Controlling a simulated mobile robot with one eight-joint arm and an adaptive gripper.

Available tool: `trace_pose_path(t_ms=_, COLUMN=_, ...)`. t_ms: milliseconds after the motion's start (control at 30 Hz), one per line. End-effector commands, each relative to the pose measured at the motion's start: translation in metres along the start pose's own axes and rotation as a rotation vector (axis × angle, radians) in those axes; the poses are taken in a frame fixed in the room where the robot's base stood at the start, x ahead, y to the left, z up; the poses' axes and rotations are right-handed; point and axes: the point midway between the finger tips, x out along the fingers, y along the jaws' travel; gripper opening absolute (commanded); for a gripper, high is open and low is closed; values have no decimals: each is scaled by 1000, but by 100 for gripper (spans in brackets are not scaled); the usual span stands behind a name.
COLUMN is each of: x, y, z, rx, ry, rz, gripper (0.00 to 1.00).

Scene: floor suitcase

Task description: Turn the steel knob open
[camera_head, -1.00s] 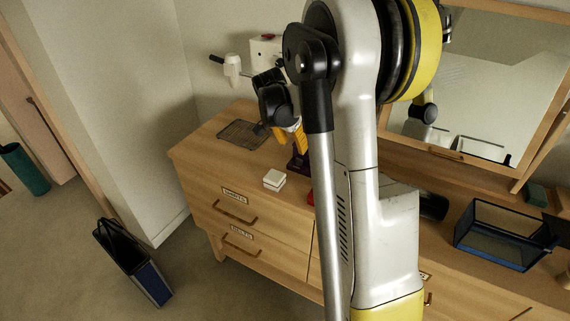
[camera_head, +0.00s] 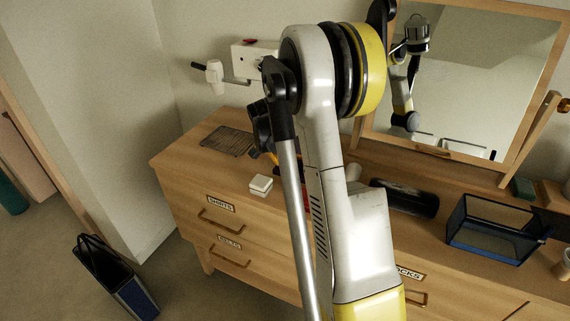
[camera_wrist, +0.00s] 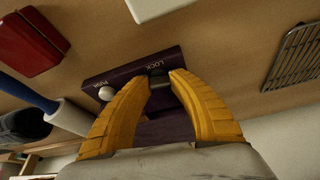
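In the wrist view a dark purple box (camera_wrist: 128,68) carries white lettering, with LOCK readable on its face. A small dark grey piece (camera_wrist: 157,73), possibly the steel knob, shows between the fingertips. A pale round knob (camera_wrist: 106,93) sits on the box, left of the fingers and apart from them. My gripper (camera_wrist: 163,78) has two yellow fingers with tips a small gap apart, right at the box; whether they touch the grey piece is unclear. In the head view my gripper (camera_head: 255,153) is mostly hidden behind my arm, and the box is not clearly visible.
The wooden dresser (camera_head: 180,165) bears a white box (camera_head: 261,185), a wire rack (camera_head: 228,140) and a dark glass-sided tray (camera_head: 490,235). A red box (camera_wrist: 28,40) lies near the purple box. A mirror (camera_head: 470,70) stands behind. A bag (camera_head: 118,280) is on the floor.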

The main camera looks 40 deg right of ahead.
Motion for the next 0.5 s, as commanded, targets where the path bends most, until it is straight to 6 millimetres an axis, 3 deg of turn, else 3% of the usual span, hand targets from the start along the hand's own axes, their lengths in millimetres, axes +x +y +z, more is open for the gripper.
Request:
trace_pose_path(t_ms=200, x=0, y=0, z=0, rx=-14, ry=0, rz=-6, gripper=0)
trace_pose_path(t_ms=500, x=0, y=1, z=0, rx=-176, ry=0, rz=-74, gripper=0)
